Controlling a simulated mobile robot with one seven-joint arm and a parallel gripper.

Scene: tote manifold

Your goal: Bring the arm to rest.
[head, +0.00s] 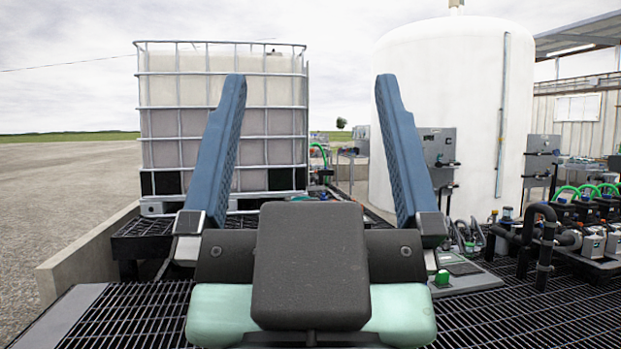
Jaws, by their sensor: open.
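My gripper (309,120) fills the lower middle of the head view. Its two blue fingers stand upright and wide apart, one at the left and one at the right. It is open, and nothing shows between the fingertips but sky and the background. The dark body and pale green part below the fingers are mine. The rest of my arm is not in view.
A caged white tote (255,120) stands behind the left finger. A tall white tank (450,120) stands behind the right finger. Pumps and black pipes (545,235) crowd the right side. A low concrete wall (85,255) edges the black grating (130,315). Open ground lies at left.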

